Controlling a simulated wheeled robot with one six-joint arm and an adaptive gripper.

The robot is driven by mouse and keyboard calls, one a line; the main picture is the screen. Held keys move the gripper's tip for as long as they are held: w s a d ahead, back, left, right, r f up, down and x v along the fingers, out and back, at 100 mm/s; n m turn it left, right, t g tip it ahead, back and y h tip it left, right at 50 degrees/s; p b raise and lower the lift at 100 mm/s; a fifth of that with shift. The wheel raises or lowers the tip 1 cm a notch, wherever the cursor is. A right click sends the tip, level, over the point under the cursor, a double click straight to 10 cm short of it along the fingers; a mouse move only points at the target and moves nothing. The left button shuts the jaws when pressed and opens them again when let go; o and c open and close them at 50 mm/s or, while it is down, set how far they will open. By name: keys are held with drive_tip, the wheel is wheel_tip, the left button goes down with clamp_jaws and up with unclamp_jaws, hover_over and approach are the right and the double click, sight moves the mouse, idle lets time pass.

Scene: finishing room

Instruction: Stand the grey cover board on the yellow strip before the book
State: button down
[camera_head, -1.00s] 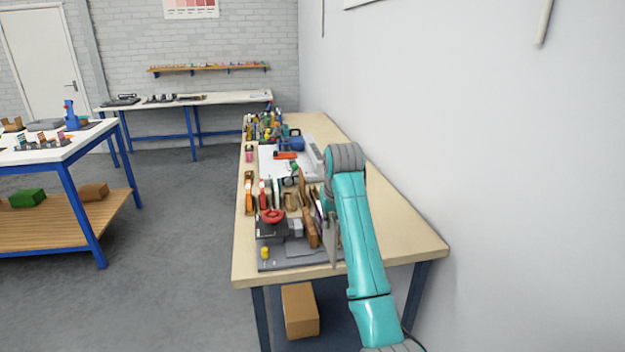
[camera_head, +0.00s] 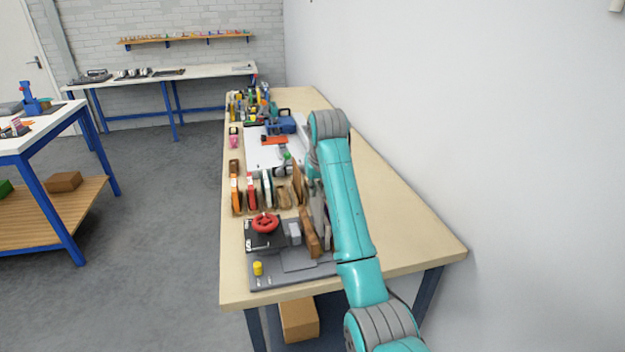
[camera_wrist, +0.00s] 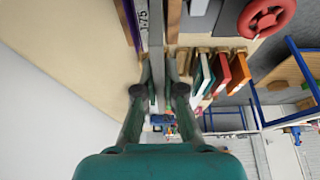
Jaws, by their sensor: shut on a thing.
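My gripper (camera_wrist: 157,88) is shut on a thin grey board (camera_wrist: 156,38), seen edge-on between the fingers in the wrist view. In the head view the grey board (camera_head: 318,215) hangs below my wrist at the right of the bench fixture, partly hidden by my arm. A pale strip with dark marks (camera_wrist: 143,18) and a thin purple edge (camera_wrist: 128,18) lie just left of the board in the wrist view. I cannot tell whether they belong to the book. I cannot make out the yellow strip.
A brown wooden piece (camera_head: 310,232) stands close left of the board. A press with a red handwheel (camera_head: 265,222) sits on a grey base (camera_head: 275,279) at the bench front. Orange (camera_head: 236,194) and red (camera_head: 252,190) upright pieces stand behind. The bench (camera_head: 400,232) is clear on the right.

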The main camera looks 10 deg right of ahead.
sight(316, 205)
drive_tip(key=shift+w+f, duration=0.2)
drive_tip(key=shift+f, duration=1.25)
drive_tip(key=shift+w+f, duration=0.2)
drive_tip(key=shift+f, duration=1.75)
drive_tip(key=c, duration=1.6)
unclamp_jaws()
drive_tip(key=shift+r, duration=0.15)
